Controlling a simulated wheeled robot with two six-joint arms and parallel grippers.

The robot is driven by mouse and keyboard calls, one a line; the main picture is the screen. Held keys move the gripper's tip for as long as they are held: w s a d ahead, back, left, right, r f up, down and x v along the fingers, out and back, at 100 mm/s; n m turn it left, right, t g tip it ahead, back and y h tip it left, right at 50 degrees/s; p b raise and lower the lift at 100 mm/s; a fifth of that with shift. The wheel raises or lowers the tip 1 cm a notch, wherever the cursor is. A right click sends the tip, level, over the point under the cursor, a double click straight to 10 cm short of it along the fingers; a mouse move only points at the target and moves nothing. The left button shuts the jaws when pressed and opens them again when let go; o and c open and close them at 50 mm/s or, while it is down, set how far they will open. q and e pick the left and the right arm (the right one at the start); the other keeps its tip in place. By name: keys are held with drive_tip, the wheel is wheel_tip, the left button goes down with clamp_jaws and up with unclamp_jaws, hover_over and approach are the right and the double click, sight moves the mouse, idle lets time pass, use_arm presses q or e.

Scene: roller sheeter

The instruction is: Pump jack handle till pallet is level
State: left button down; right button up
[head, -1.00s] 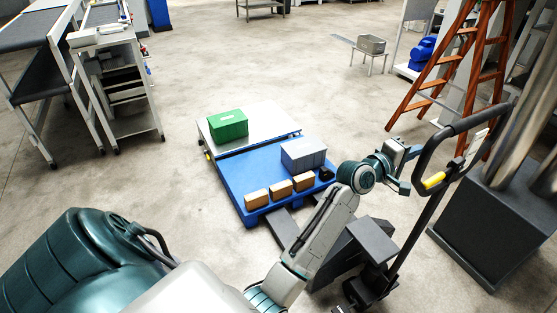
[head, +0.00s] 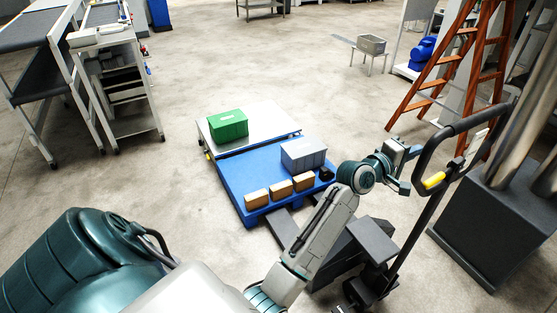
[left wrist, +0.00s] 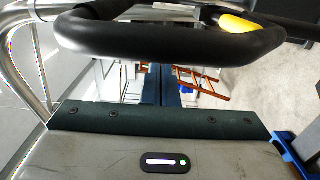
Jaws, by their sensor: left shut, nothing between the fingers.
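The jack handle (head: 419,139) is a black loop on a dark shaft at the right of the head view, with a yellow lever (head: 434,180). It stands tilted up. My left gripper (head: 408,168) is shut and empty beside the loop's left side. In the left wrist view, the loop (left wrist: 165,45) crosses above the shut fingers (left wrist: 160,85); whether they touch it is unclear. The blue pallet (head: 233,183) lies on the jack's forks (head: 279,229) against a pale platform (head: 268,123). A dark line runs along their shared edge. My right gripper is out of view.
A green crate (head: 227,124) sits on the platform. Floor left of the pallet is clear.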

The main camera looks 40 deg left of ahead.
sight(423, 168)
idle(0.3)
use_arm(q)
drive_tip(key=d, duration=0.1)
drive_tip(key=s+d+p, duration=0.1)
drive_tip(key=d, duration=0.1)
drive_tip(key=s+d+p, duration=0.1)
drive_tip(key=d, duration=0.1)
drive_tip(key=shift+d+r, duration=0.1)
drive_tip(key=shift+d, duration=0.15)
